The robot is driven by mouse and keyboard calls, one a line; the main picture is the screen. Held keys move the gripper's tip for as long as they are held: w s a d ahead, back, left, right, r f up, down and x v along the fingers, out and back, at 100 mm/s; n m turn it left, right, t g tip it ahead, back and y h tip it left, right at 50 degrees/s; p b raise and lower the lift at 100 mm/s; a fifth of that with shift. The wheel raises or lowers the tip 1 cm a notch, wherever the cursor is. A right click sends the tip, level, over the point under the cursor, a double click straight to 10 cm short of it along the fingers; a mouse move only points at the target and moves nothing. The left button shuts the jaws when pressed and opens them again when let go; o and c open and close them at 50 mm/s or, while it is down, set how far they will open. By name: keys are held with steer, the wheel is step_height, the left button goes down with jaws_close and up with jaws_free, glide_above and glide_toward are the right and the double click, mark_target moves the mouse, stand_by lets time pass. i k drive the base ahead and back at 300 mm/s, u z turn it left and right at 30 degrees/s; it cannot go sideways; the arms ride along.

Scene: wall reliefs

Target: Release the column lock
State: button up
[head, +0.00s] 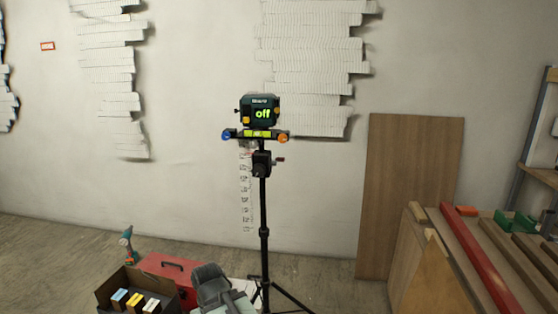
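A black tripod (264,215) stands in front of the wall, its column upright. A dark green device (260,103) on top shows "off" in bright green. Below it is a crossbar with a yellow-green level vial (257,134), a blue knob (227,134) at the left end and an orange knob (283,139) at the right end. A black column clamp (261,163) sits lower, with a small reddish-tipped lever (279,160) sticking out to the right; its lock state is too small to tell. A grey jointed shape at the bottom edge may be my arm; no gripper fingers are distinguishable.
A dark box (109,292) with small cartons, a red case (167,267) and a drill (127,243) are at the lower left. A brown panel (410,190) leans on the wall. Timber and a red beam (474,255) fill the right. White reliefs (315,70) hang behind.

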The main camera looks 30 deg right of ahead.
mark_target(273, 163)
steer(key=u, duration=0.05)
steer(key=i, duration=0.9)
steer(key=z, duration=0.05)
